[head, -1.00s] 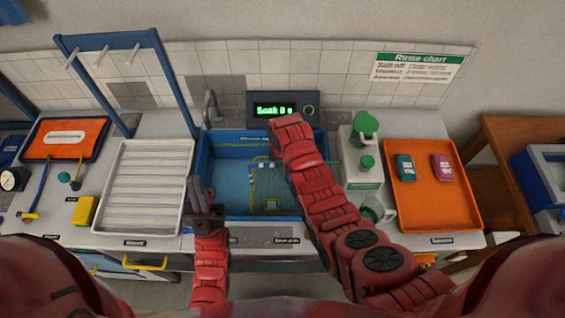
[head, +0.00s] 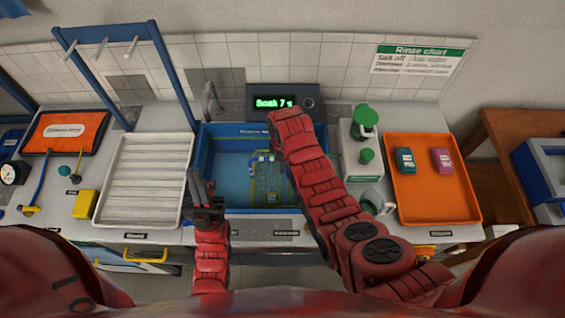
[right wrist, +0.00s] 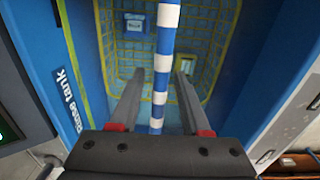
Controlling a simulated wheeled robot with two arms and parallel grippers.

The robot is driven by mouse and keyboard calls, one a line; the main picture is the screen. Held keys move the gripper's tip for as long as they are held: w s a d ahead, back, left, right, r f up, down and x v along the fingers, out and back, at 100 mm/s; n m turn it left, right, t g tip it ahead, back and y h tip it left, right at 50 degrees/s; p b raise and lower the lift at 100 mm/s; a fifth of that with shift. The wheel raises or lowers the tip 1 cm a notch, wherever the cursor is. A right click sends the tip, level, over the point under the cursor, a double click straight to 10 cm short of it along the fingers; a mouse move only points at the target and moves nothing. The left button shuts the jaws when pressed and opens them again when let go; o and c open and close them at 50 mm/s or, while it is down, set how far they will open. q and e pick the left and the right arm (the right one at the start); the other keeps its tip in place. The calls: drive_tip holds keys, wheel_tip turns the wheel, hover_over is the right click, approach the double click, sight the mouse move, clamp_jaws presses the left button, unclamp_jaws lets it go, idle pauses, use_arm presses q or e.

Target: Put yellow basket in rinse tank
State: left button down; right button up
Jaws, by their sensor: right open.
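The yellow wire basket (head: 270,183) sits inside the blue rinse tank (head: 228,209), partly hidden by my right arm in the head view. In the right wrist view the basket (right wrist: 207,40) lies below my right gripper (right wrist: 158,80), inside the tank labelled "Rinse tank" (right wrist: 88,60). The right gripper is open, and a blue-and-white striped bar (right wrist: 167,40) runs between its fingers; its join to the basket is unclear. My left gripper (head: 204,188) is upright at the tank's left front edge, apart from the basket; its opening is unclear.
A display (head: 272,102) behind the tank reads about "Soak 7 s". A white ribbed tray (head: 127,222) stands left, under a blue rack (head: 105,33). Green-capped bottles (head: 362,130) and an orange tray (head: 437,205) stand right. A tap (head: 209,100) is at the tank's back left.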

wheel_tip(320, 180, up, 7)
drive_tip(key=shift+f+b, duration=0.1)
drive_tip(key=shift+b, duration=1.05)
wheel_tip(320, 180, up, 3)
drive_tip(key=p, duration=0.4)
drive_tip(key=shift+s, duration=0.15)
drive_tip(key=shift+s+r+p, duration=0.1)
drive_tip(key=shift+r+p, duration=0.5)
drive_tip(key=shift+r, duration=0.2)
drive_tip(key=shift+f, duration=0.15)
